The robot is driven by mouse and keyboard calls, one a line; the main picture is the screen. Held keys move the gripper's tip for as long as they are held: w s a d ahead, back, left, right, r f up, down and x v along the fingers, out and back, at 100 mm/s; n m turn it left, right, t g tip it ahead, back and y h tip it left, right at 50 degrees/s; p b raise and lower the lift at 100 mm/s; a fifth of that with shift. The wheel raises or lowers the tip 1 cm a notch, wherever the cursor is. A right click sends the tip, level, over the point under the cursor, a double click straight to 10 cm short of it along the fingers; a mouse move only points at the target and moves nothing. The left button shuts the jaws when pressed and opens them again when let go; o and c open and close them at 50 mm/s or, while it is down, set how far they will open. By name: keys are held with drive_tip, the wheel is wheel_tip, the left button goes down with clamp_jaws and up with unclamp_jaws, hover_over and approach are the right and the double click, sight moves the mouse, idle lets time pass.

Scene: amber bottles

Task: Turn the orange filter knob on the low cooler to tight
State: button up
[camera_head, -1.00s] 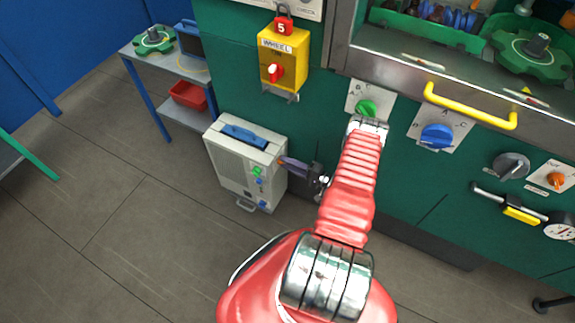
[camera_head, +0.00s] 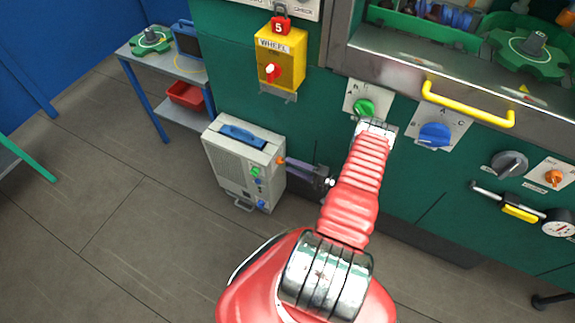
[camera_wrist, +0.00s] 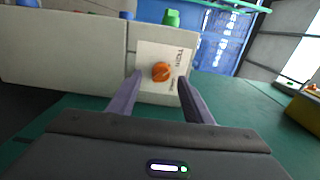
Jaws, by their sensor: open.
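The low cooler (camera_head: 235,168) is a pale box with a blue handle, standing on the floor against the green machine. Its orange filter knob (camera_wrist: 161,72) sits on a white label plate (camera_wrist: 178,58) in the wrist view; the plate's lettering is only partly readable. In the head view the knob (camera_head: 281,160) is a small orange spot on the cooler's right side. My gripper (camera_wrist: 158,84) is open, its two fingers pointing at the knob, one to each side of it in the picture. I cannot tell whether the fingertips reach the knob. In the head view my gripper (camera_head: 300,168) is right of the cooler.
Green and blue knobs (camera_head: 256,171) are on the cooler's front. The green machine panel (camera_head: 305,120) stands close behind, with a yellow wheel box (camera_head: 281,62) above. A grey shelf table (camera_head: 170,70) is at the left. The floor at left is clear.

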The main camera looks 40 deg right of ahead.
drive_tip(key=v, duration=1)
drive_tip(key=shift+s, duration=0.35)
